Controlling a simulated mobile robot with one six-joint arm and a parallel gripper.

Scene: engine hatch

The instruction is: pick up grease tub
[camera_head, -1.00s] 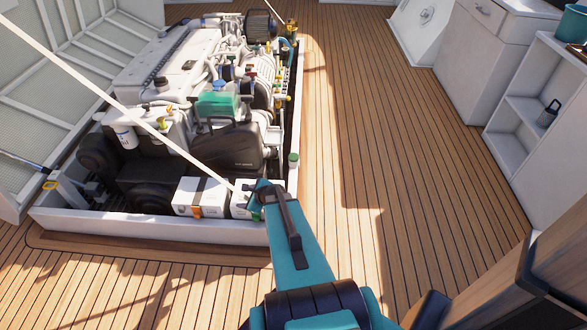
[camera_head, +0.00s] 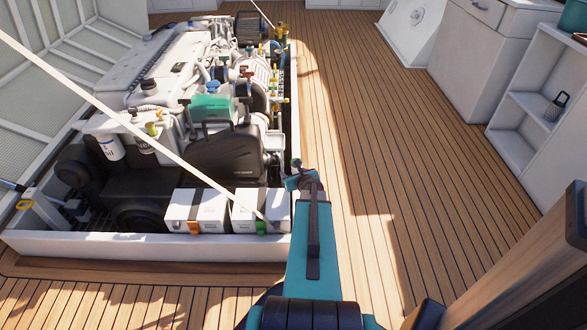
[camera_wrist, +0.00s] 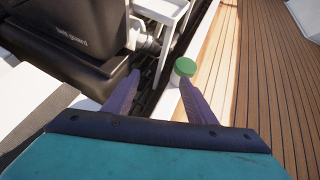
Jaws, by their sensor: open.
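The grease tub, a small white tub with a green lid (camera_wrist: 185,66), stands on the white hatch rim in the wrist view. In the head view its lid (camera_head: 296,162) shows just beyond my gripper (camera_head: 299,180), which hides most of it. In the wrist view my gripper (camera_wrist: 159,79) is open and empty. The right finger's tip overlaps the tub's lower front, and the left finger is well to its left. I cannot tell whether the finger touches it.
The white hatch rim (camera_head: 130,246) surrounds the engine (camera_head: 170,65). Two white batteries (camera_head: 196,209) and a black belt guard (camera_head: 225,155) lie inside, left of the gripper. A pale strut (camera_head: 110,110) crosses diagonally. Wooden deck (camera_head: 365,160) to the right is clear.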

